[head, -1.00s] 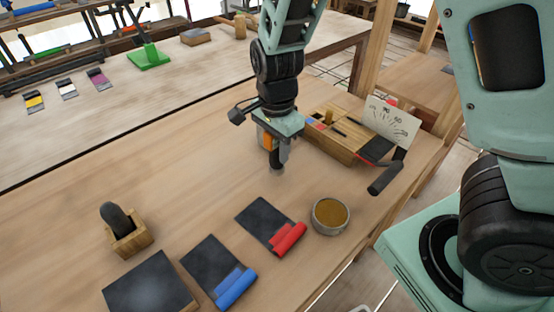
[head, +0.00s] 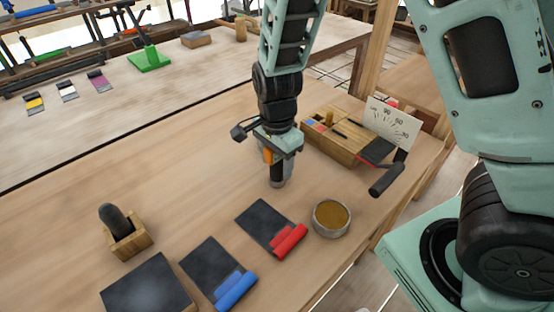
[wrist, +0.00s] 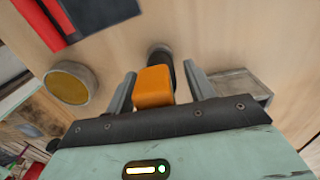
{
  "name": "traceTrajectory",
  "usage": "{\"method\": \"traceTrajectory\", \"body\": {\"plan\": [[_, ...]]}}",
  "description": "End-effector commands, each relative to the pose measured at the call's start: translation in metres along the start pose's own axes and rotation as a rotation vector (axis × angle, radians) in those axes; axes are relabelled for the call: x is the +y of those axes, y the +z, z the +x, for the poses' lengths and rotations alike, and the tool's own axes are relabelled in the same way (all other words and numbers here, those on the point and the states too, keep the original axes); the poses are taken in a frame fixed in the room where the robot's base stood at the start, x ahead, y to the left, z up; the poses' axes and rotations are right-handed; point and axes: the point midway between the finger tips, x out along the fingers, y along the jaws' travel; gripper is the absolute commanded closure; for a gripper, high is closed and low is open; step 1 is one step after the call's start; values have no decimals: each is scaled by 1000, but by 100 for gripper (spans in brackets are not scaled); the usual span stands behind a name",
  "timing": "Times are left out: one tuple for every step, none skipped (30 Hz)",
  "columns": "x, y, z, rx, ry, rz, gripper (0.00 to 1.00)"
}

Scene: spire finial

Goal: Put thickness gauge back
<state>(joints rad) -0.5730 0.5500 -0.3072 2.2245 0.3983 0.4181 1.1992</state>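My gripper (head: 276,160) points down over the bench, left of the wooden box. Between its fingers is an orange and black tool, apparently the thickness gauge (wrist: 153,86). It has an orange block and a dark upright cylinder with a greyish lower end.
A wooden box (head: 322,145) with coloured sections and a dial card (head: 391,122) stands behind right. A round tin (head: 331,217), a dark cloth with a red roll (head: 289,241), one with a blue roll (head: 236,291) and a wooden holder (head: 129,242) stand nearer.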

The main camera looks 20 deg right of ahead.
Motion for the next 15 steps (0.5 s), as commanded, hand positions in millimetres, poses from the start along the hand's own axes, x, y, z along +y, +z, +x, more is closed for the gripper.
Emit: {"method": "traceTrajectory", "body": {"plan": [[0,0,-1,0,0,0,46],[0,0,-2,0,-1,0,46],[0,0,-5,0,-1,0,46],[0,0,-7,0,-2,-1,46],[-1,0,-11,0,-3,-2,46],[-1,0,-16,0,-4,-3,46],[-1,0,-22,0,-4,-3,46],[-1,1,-27,0,-5,-3,46],[-1,1,-36,-1,-5,-2,46],[-2,1,-42,-1,-7,-3,46],[-1,1,-49,-1,-6,-3,46],[-1,1,-58,-1,-7,-3,46],[-1,1,-64,-1,-6,-3,46],[-2,1,-71,-1,-7,-3,46],[-1,1,-79,-2,-6,-2,46]]}}
